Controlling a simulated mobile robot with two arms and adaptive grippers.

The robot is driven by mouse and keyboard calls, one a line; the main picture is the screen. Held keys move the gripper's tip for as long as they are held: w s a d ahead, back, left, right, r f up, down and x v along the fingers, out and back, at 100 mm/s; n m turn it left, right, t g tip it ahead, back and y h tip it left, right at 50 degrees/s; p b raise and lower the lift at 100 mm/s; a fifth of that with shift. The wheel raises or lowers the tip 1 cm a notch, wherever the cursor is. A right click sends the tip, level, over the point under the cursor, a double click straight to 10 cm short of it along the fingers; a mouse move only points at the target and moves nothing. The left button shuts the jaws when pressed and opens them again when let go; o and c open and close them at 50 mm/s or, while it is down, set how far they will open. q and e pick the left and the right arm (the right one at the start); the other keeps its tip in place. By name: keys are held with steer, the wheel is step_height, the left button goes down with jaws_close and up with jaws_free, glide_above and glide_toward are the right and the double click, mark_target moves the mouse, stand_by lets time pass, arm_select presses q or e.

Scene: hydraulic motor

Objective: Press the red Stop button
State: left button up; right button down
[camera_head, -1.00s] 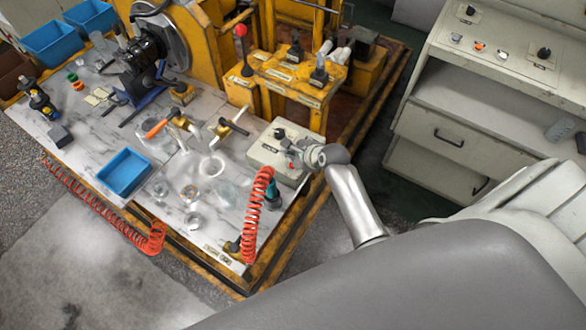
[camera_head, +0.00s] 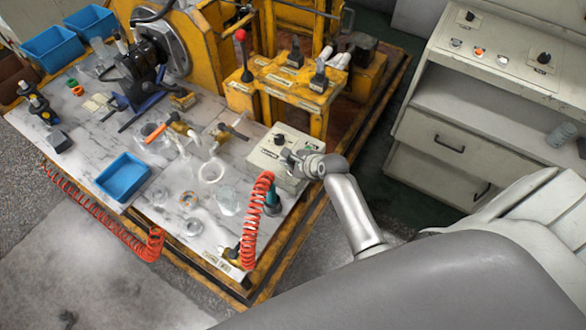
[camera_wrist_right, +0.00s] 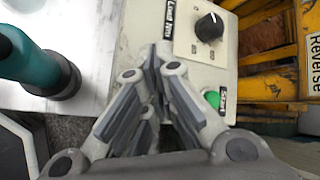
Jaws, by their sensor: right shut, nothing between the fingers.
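The off-white control box (camera_head: 265,151) stands at the right corner of the workbench, with a black knob on top. My right gripper (camera_head: 288,157) is shut and empty, with its fingertips over the box's top face. In the right wrist view, the shut fingertips (camera_wrist_right: 157,52) are over the box (camera_wrist_right: 188,73), left of the black knob (camera_wrist_right: 209,27) and the green button (camera_wrist_right: 212,99). The red Stop button is not visible now; the gripper covers part of the box. I cannot tell whether the fingertips touch it. My left gripper is out of view.
A coiled red hose (camera_head: 256,218) and a teal tool (camera_head: 273,198) are close to the box; the tool (camera_wrist_right: 40,65) also shows in the wrist view. Yellow machine framing (camera_head: 285,92) rises behind. A blue tray (camera_head: 122,177) lies farther left. A cabinet (camera_head: 455,140) stands right.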

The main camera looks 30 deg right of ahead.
steer(key=shift+f, duration=0.1)
stand_by(0.6)
steer(key=shift+f, duration=0.35)
steer(key=shift+f, duration=0.4)
stand_by(0.7)
steer(key=shift+r+p, duration=0.8)
steer(key=shift+p, duration=0.2)
step_height(320, 180, up, 5)
steer(key=p, duration=0.6)
steer(key=shift+r, duration=0.1)
